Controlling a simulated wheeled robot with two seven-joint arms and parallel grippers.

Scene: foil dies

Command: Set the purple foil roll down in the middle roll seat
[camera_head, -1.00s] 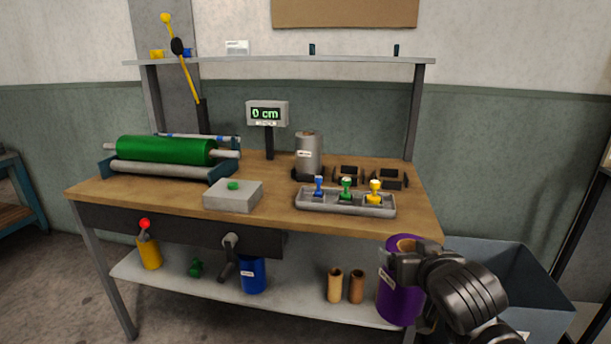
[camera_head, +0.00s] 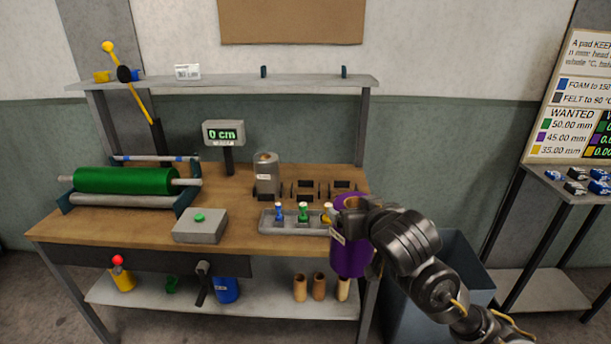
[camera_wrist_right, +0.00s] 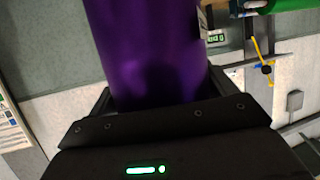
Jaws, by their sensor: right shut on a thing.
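The purple foil roll (camera_head: 348,252) is upright, its tan core showing at the top. My right gripper (camera_head: 368,222) is shut on its upper part, in front of the bench's right front corner. In the right wrist view the purple roll (camera_wrist_right: 150,45) fills the space between the jaws (camera_wrist_right: 155,95). Three dark roll seats stand in a row at the back right of the bench. The left one holds a grey roll (camera_head: 267,178). The middle roll seat (camera_head: 305,189) looks empty, as does the right seat (camera_head: 342,187). My left gripper is out of view.
A grey tray (camera_head: 290,228) with blue, green and yellow-topped pieces lies in front of the seats, its right end behind the purple roll. A display post (camera_head: 224,134) reads 0 cm. A bin (camera_head: 455,270) stands right of the bench. Tan tubes (camera_head: 301,288) stand on the lower shelf.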

